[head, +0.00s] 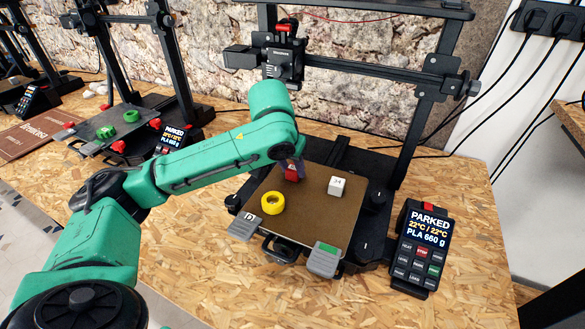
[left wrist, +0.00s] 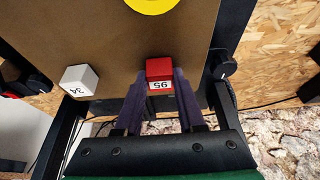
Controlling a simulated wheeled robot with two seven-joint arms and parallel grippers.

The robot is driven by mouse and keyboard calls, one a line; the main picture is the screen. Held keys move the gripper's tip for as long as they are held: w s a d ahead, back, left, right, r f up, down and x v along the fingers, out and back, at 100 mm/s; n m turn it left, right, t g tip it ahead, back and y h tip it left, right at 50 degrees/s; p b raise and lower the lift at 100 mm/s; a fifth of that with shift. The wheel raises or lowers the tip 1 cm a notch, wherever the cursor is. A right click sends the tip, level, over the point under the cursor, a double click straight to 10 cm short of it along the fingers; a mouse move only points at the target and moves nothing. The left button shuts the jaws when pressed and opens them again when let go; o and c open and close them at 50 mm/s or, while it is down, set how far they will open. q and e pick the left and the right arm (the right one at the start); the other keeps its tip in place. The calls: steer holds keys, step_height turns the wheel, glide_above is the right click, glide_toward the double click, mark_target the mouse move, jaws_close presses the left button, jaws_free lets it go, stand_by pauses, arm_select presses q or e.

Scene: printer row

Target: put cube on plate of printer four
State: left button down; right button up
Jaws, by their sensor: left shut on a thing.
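My left gripper (head: 293,167) reaches down over the back part of a brown printer plate (head: 318,205). It is shut on a red cube (head: 291,175), which shows a white label in the left wrist view (left wrist: 159,70) between the dark fingertips (left wrist: 158,82). I cannot tell whether the cube touches the plate. A white cube (head: 337,186) marked 34 stands on the plate to the right, apart from the red cube. No printer number is clear to me. My right gripper is out of view.
The printer's black frame (head: 424,110) and print head (head: 283,58) rise behind the plate. Its display (head: 422,245) reads PARKED. Another printer's plate (head: 118,122) at the left bears green pieces. The wooden bench (head: 235,285) is clear in front.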

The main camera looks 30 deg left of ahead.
arm_select(q)
steer(key=c, duration=0.5)
jaws_free()
steer(key=p+v, duration=0.2)
steer(key=v, duration=1)
steer(key=shift+r, duration=0.1)
